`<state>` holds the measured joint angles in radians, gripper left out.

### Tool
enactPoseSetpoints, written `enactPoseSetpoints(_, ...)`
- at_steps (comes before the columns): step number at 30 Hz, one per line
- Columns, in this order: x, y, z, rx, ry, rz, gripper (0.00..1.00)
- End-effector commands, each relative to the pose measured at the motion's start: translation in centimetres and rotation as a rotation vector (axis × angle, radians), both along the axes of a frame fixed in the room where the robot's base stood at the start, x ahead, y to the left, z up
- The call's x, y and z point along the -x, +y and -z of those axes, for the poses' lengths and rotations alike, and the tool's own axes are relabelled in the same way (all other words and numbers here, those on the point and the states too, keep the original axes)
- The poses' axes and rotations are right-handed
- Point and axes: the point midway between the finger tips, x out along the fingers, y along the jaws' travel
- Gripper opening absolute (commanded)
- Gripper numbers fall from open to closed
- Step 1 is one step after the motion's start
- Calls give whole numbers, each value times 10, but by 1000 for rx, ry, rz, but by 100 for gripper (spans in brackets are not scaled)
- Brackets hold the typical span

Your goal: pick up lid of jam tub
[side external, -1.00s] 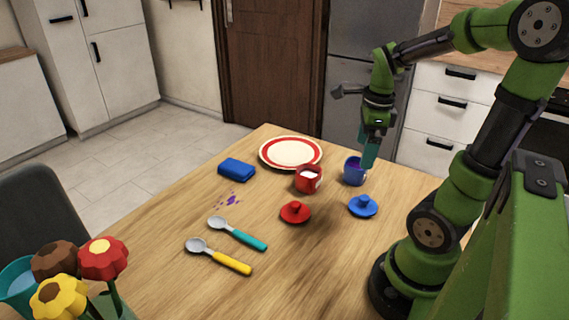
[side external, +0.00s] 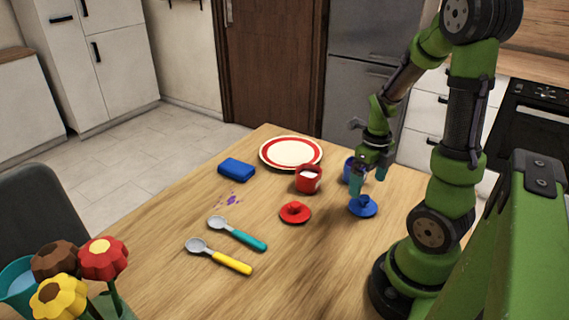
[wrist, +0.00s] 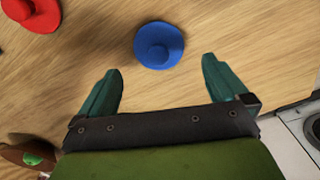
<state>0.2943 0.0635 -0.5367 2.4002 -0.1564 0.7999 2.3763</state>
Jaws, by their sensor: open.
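A round blue lid with a knob (side external: 362,208) lies on the table in front of the blue tub (side external: 348,168). The tub is now partly hidden behind my gripper. In the wrist view the blue lid (wrist: 159,46) lies just beyond the fingertips, roughly centred between them. My gripper (side external: 368,183) is open and empty, pointing down above and slightly behind the blue lid. Its two teal fingers also show spread apart in the wrist view (wrist: 162,70).
A red tub with white contents (side external: 308,182) and a red lid (side external: 295,212) are left of my gripper. A red-rimmed plate (side external: 291,152), blue cloth (side external: 237,169), purple stain (side external: 232,200), teal-handled spoon (side external: 240,235) and yellow-handled spoon (side external: 220,257) lie farther left.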

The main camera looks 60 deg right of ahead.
Motion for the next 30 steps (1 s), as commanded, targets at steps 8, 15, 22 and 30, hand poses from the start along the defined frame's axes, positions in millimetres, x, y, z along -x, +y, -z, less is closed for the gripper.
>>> enactPoseSetpoints(8,1,0,21,-1,4,2,100)
enactPoseSetpoints(15,-1,2,55,-2,5,3,100)
enactPoseSetpoints(22,-2,2,65,1,0,1,100)
enactPoseSetpoints(30,-2,2,64,1,0,0,80)
